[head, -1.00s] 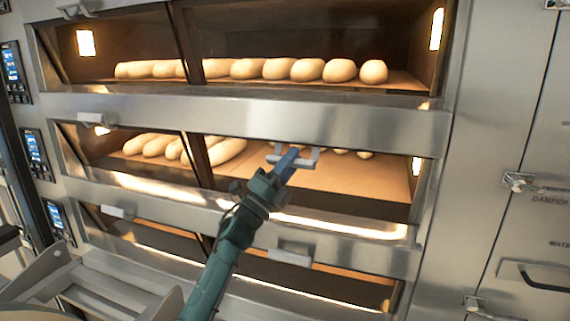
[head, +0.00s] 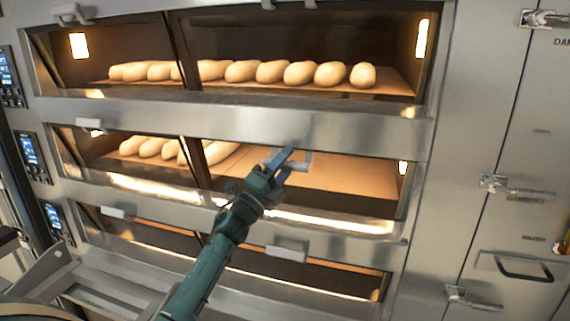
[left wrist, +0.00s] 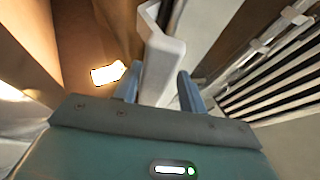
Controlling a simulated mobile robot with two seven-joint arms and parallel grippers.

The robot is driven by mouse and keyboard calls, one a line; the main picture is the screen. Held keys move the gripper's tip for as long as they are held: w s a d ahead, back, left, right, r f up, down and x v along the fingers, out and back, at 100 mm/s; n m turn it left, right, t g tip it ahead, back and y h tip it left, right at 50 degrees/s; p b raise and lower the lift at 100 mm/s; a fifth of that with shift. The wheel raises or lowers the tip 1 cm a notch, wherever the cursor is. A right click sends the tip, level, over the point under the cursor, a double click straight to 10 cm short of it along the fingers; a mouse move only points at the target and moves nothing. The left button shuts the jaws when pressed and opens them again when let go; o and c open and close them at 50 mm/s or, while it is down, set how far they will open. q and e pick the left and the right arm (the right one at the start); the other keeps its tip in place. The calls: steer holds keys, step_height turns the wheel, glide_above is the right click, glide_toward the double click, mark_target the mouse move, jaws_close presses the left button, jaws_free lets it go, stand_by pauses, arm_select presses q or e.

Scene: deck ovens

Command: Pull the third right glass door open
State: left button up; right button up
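In the head view, my left gripper (head: 276,166) is at the light grey handle (head: 305,160) of the right glass door (head: 340,178) on the middle of the three decks in view. In the left wrist view the handle (left wrist: 163,62) lies between the two blue fingers, which look closed on it. This handle sits lower against its deck's upper steel bar than the left door's handle (head: 88,123); the door appears tilted partly outward. My forearm and gripper hide part of the door's left side. My right gripper is not in view.
Loaves (head: 300,73) lie behind the glass of the top deck, and more loaves (head: 150,147) show on the middle deck's left. The lower right door's handle (head: 287,253) is below my gripper. A steel cabinet with latches (head: 505,185) stands at right.

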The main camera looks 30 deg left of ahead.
arm_select(q)
steer(key=shift+o, duration=0.5)
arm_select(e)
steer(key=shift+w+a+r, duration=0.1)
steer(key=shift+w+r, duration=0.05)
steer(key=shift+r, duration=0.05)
arm_select(q)
steer(key=shift+s+f, duration=0.1)
steer(key=b+v, duration=0.4)
steer(key=v, duration=0.9)
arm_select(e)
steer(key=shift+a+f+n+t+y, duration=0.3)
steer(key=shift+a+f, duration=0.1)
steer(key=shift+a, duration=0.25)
